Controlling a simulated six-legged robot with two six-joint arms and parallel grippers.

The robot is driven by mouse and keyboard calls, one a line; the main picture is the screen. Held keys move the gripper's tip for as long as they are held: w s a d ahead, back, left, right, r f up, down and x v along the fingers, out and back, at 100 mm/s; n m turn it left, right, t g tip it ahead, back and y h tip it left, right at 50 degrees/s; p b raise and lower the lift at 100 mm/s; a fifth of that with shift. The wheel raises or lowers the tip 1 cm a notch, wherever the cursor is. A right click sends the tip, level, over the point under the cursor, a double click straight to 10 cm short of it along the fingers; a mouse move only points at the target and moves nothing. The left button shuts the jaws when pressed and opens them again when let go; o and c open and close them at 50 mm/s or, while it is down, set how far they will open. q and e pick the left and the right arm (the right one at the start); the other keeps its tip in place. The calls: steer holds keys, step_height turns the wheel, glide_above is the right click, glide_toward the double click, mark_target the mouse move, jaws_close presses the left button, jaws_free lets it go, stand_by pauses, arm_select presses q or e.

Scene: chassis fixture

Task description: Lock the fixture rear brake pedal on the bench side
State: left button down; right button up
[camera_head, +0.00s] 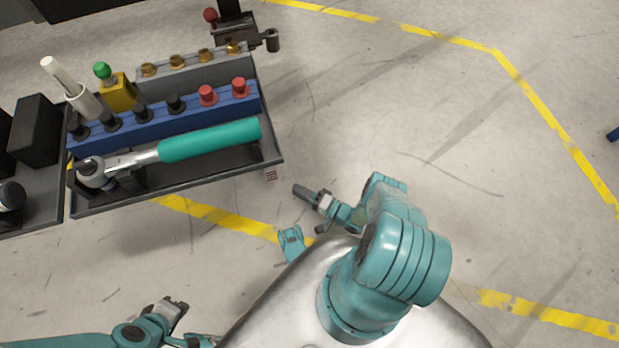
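A dark bracket assembly (234,30) stands behind the tray at the top, cut off by the picture's edge. It has a red ball knob (210,16) on its left and a dark roller-like end (271,40) on its right. I cannot tell for sure whether this is the rear brake pedal or its lock. My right gripper (306,193) is just right of the tray's near right corner, apart from it and with nothing seen in it. My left gripper (174,308) is low at the left, in front of the tray. Neither finger gap shows clearly.
The dark tray (215,188) holds a teal-handled ratchet wrench (205,140), a blue rack (190,112) of black and red knobs, a grey rack (190,80) with brass pieces, a yellow block (118,92) and a white cylinder (82,100).

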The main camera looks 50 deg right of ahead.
steer(key=shift+v, duration=1.9)
steer(key=shift+s, duration=0.1)
